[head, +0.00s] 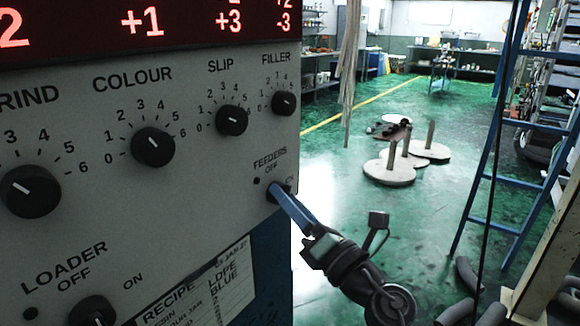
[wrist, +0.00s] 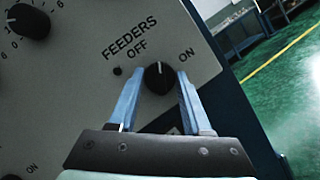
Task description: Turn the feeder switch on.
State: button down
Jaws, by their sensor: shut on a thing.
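The feeder switch is a small black knob (wrist: 159,78) on the grey panel, under the word FEEDERS. Its white pointer line aims between the OFF and ON marks in the wrist view. A small dark lamp (wrist: 117,71) sits left of the knob and looks unlit. My gripper (wrist: 159,86) has its two blue fingers on either side of the knob, shut on it. In the head view my gripper (head: 280,194) reaches the panel's right edge from the lower right, and its fingers partly hide the knob and the ON mark.
Other black knobs sit close by: FILLER (head: 283,103), SLIP (head: 231,121), COLOUR (head: 153,147) and LOADER (head: 92,312). A recipe card (head: 205,295) is below. A blue ladder (head: 490,150) stands at right. Green floor with round grey bases (head: 390,170) lies beyond.

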jog(key=m+g+h+p, duration=0.1)
jog(key=m+p, duration=0.3)
jog(key=p, duration=0.5)
jog(key=m+g+h+p, duration=0.1)
jog(key=m+p, duration=0.3)
jog(key=p, duration=0.5)
jog(key=m+h+p, duration=0.1)
jog(key=m+p, duration=0.3)
jog(key=p, duration=0.5)
jog(key=shift+a+r+g+h, duration=0.1)
jog(key=shift+r+g+h, duration=0.25)
jog(key=shift+g+h, duration=0.05)
jog(key=shift+m, duration=0.3)
jog(key=shift+c, duration=1.7)
grip_release()
jog(key=p+v, duration=0.4)
jog(key=v, duration=0.9)
